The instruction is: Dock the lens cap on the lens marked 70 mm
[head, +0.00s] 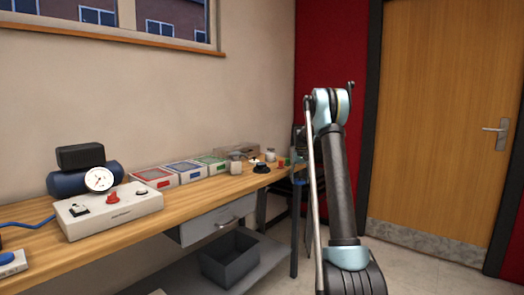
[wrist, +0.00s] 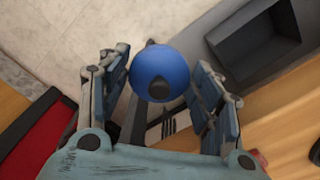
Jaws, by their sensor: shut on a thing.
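My gripper (wrist: 161,72) is shut on a blue round piece with a dark knob, which looks like the lens cap (wrist: 168,59). The piece sits between the two finger pads, knob side toward the wrist camera. In the head view my gripper is mostly hidden behind my arm, near the far end of the bench, and the cap cannot be made out. No 70 mm marking is readable in either view. A small black round thing (head: 262,168) stands at the bench's far end; I cannot tell whether it is a lens.
The wooden bench (head: 205,197) bears a white control box (head: 110,212), colored trays (head: 187,171) and a small red thing (head: 281,162). A dark open bin (head: 230,259) stands on the shelf below. A black round edge (wrist: 314,151) shows at right in the wrist view.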

